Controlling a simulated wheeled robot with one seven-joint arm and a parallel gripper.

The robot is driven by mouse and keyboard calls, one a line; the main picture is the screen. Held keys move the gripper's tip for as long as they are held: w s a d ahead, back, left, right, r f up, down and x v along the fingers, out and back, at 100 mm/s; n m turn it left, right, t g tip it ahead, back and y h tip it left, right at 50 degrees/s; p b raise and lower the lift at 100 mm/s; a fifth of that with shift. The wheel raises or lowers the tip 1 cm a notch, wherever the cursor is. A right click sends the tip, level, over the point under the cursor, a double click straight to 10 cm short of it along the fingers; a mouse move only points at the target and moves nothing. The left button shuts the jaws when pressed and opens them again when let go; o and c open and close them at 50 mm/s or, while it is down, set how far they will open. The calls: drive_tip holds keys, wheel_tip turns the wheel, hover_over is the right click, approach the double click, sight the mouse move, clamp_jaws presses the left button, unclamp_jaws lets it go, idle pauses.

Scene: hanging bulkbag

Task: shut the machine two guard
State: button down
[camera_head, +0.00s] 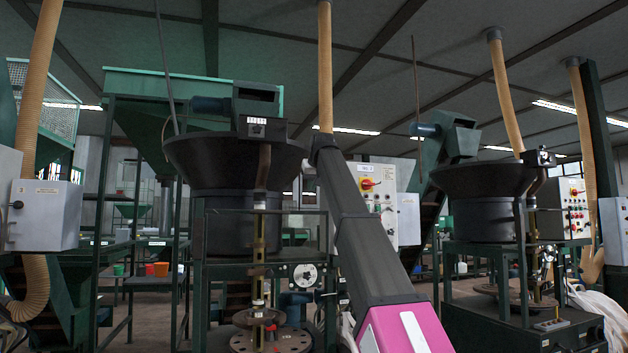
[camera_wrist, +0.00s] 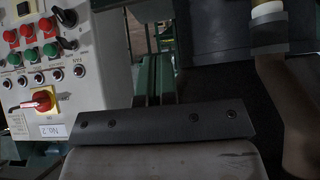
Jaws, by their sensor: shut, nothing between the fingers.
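The machine two control box (camera_head: 384,200) stands right of the left bowl feeder (camera_head: 235,165). In the wrist view the same box (camera_wrist: 62,75) is upside down at the left, with its NO.2 label, red knob and several buttons. I cannot make out the guard for sure in either view. My arm rises from the bottom in front of the machine. My gripper (camera_head: 322,143) at its far end is small and dark, shut and empty, just left of the box in the picture.
A brown chute (camera_head: 262,170) stands at the left bowl, and shows at the wrist view's right (camera_wrist: 300,110). A second bowl feeder (camera_head: 485,200) with its own panel (camera_head: 573,205) stands at the right. A grey box (camera_head: 43,215) and a hose (camera_head: 38,75) are at the left.

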drive_tip(key=w+f, duration=0.3)
drive_tip(key=f, duration=0.4)
drive_tip(key=shift+a, duration=0.45)
wheel_tip(320, 180, down, 40)
drive_tip(key=shift+r, duration=0.15)
drive_tip(key=shift+s, duration=0.1)
